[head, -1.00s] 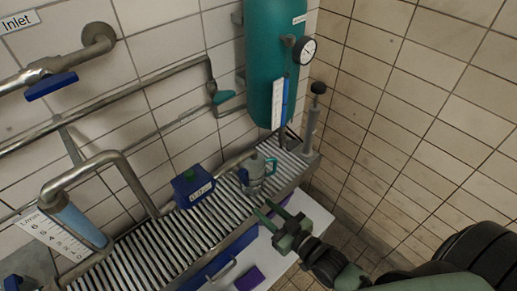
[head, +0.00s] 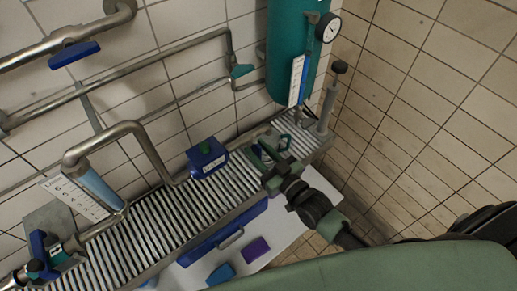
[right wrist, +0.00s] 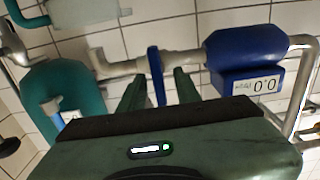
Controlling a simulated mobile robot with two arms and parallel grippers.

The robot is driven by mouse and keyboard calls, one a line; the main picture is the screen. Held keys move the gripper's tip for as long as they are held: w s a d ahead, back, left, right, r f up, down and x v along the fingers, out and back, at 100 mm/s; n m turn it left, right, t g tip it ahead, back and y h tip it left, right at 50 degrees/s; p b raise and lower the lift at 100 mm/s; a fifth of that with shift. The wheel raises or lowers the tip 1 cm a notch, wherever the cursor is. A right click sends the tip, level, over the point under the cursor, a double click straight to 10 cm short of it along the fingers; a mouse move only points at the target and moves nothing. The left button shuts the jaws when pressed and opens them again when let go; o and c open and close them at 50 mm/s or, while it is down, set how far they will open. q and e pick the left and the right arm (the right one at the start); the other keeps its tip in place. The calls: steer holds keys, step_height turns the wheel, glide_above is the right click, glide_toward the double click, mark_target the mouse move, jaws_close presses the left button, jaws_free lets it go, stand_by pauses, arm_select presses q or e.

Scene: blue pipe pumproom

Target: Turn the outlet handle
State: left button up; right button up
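My right gripper (head: 270,156) reaches over the slatted ledge, at the pipe fittings between the blue meter box and the teal tank. In the right wrist view its two green fingers (right wrist: 160,90) stand apart. A blue handle (right wrist: 154,75), upright in that picture, shows between them on a grey pipe, with visible gaps on both sides. No outlet label is readable, so I cannot tell for sure that this is the outlet handle. In the head view the fingers mostly hide this handle. My left gripper is not in view.
The blue meter box (head: 207,158) stands close left of the gripper; it also shows in the right wrist view (right wrist: 246,60). The teal tank (head: 291,50) with a gauge (head: 328,27) is behind. A blue-handled pipe valve (head: 75,54) is at upper left. A tiled wall closes the right.

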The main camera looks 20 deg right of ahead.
jaws_close()
steer(key=n, duration=0.3)
steer(key=shift+a+p, duration=0.15)
steer(key=shift+p, duration=0.15)
steer(key=n, duration=0.3)
steer(key=shift+s+a+f+n, duration=0.1)
steer(key=shift+n, duration=0.2)
steer(key=n, duration=0.3)
steer(key=shift+a+f+n, duration=0.15)
steer(key=shift+f+n, duration=0.05)
steer(key=shift+n, duration=0.1)
steer(key=shift+f+n+b, duration=0.1)
steer(key=shift+n+b, duration=0.5)
steer(key=shift+n, duration=1.3)
